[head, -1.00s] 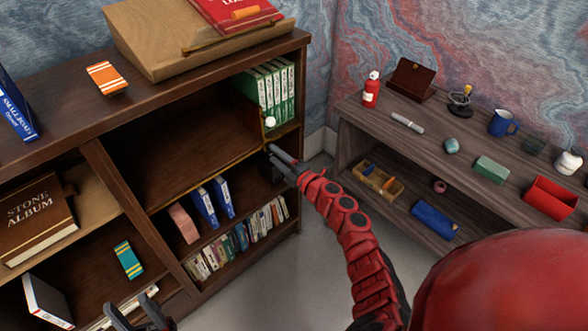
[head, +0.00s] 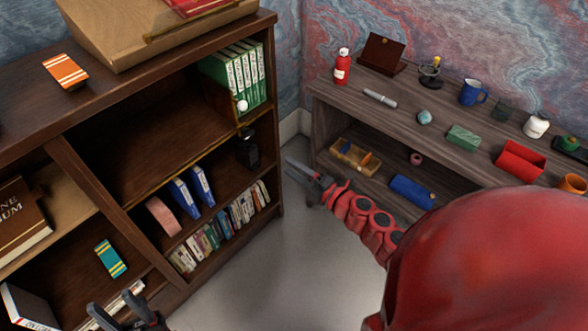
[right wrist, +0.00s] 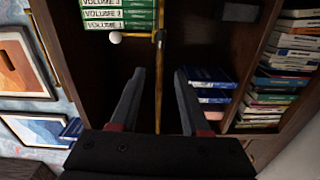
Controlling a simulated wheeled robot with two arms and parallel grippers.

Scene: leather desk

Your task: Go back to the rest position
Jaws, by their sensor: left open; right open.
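My right gripper (head: 306,178) is open and empty in the head view, in the air to the right of the bookcase. Its arm comes in from the lower right. In the right wrist view its two fingers (right wrist: 160,85) are apart with nothing held between them, and they face the bookcase shelves. My left gripper (head: 125,312) is at the bottom edge of the head view, open and in front of the lower left bookcase shelves. I see nothing between its fingers. Most of the left arm is out of view.
The dark wooden bookcase (head: 165,240) holds green volumes (head: 236,75), blue binders (head: 190,190) and a black object (head: 247,150). A grey wooden shelf unit (head: 330,108) at right carries a fire extinguisher (head: 342,67), a blue mug (head: 473,92) and a red bin (head: 520,160). Open floor lies between them.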

